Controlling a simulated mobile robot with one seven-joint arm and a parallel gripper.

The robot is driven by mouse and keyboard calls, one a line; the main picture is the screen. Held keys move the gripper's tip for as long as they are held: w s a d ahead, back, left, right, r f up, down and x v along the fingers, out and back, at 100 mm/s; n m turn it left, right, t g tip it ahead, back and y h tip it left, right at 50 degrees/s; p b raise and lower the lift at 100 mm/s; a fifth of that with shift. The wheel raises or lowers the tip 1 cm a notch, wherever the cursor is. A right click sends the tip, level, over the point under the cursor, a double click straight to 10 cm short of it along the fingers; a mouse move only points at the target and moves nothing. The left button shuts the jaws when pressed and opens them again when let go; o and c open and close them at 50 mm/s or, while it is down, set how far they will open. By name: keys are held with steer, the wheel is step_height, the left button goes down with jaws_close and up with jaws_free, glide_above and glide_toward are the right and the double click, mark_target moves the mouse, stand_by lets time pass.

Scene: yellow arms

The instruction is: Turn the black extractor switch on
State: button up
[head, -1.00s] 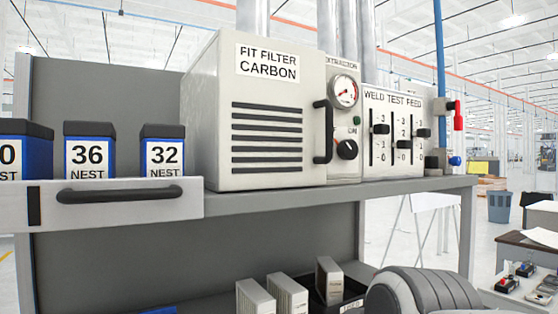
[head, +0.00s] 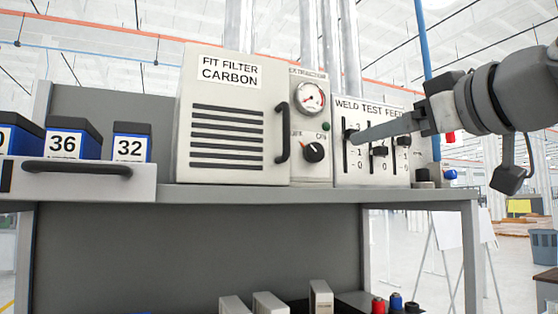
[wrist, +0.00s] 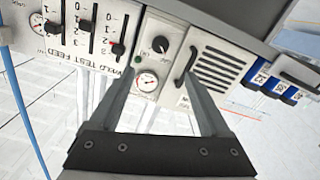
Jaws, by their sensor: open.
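The extractor switch is a black rotary knob (head: 314,152) on a pale panel, below a round gauge and right of the black door handle. A red mark on it appears to point up and left; an ON label sits to its upper right. It also shows in the wrist view (wrist: 160,44), which is upside down, beyond the space between the fingers. My gripper (head: 358,136) reaches in from the right, its fingers in front of the weld test feed panel. In the wrist view my gripper (wrist: 158,76) is open and empty, apart from the knob.
The weld test feed panel (head: 372,173) with black sliders stands right of the knob. The filter box handle (head: 282,132) sticks out at left. A gauge (head: 309,97) and green button (head: 326,127) are above. Shelf edge (head: 240,196) runs below.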

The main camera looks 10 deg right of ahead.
mark_target(317, 152)
steer(key=p+x, duration=0.4)
steer(key=x, duration=1.3)
steer(key=shift+w+a, duration=0.1)
steer(key=shift+w, duration=0.1)
jaws_close()
